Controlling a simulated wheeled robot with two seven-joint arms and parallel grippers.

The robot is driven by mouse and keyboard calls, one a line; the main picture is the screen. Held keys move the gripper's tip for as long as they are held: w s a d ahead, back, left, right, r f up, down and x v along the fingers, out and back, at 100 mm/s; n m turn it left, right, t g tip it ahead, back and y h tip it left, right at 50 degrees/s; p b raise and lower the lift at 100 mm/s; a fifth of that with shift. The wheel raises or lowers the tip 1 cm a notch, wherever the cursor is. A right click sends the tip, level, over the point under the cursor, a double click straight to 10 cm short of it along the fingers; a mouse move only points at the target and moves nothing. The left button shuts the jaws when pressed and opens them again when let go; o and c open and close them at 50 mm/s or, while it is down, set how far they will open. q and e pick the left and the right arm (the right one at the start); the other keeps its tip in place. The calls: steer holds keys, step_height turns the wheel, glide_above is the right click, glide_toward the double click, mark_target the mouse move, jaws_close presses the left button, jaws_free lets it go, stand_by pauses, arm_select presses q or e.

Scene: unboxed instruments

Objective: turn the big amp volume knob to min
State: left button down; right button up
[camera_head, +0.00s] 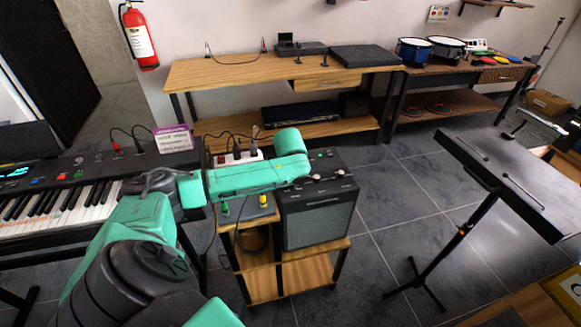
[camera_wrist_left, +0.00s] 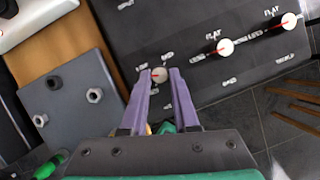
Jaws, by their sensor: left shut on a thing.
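The black amp (camera_head: 318,222) with a grey grille stands on the wooden cart, its control panel facing up. My left arm reaches over it from the left and hides part of the panel; the left gripper itself is hidden in the head view. In the left wrist view, a small pale knob with a red mark (camera_wrist_left: 159,74) sits between the purple fingertips of my left gripper (camera_wrist_left: 160,80). The fingers are shut on its sides. The small labels around it are too blurred to read. My right gripper is not in view.
Two other pale knobs, one (camera_wrist_left: 225,47) and another (camera_wrist_left: 289,21), labelled FLAT, sit on the same panel. A grey box with metal nuts (camera_wrist_left: 70,95) lies beside the amp. A keyboard (camera_head: 60,205) is at left; a black stand (camera_head: 500,180) is at right.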

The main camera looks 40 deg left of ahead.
arm_select(q)
steer(key=n+p, duration=0.2)
steer(key=p, duration=0.1)
steer(key=n+g+p, duration=0.1)
steer(key=shift+w+d+r+n+y, duration=0.15)
steer(key=shift+r+n+y, duration=0.15)
steer(key=shift+n+y, duration=0.1)
steer(key=shift+w+n+g+y+p, duration=0.1)
steer(key=shift+n+g+y+p, duration=0.2)
steer(key=shift+n+p, duration=0.6)
steer(key=shift+w+d+f+n+g+p, duration=0.15)
steer(key=shift+n+g+p, duration=0.3)
steer(key=shift+n, duration=0.45)
steer(key=n, duration=0.2)
steer(key=shift+f+n+g, duration=0.1)
steer(key=shift+n+g, duration=0.2)
steer(key=shift+g, duration=0.05)
steer(key=shift+w+n+g, duration=0.1)
steer(key=shift+n+g, duration=0.5)
steer(key=shift+n, duration=0.7)
steer(key=c, duration=0.7)
jaws_free()
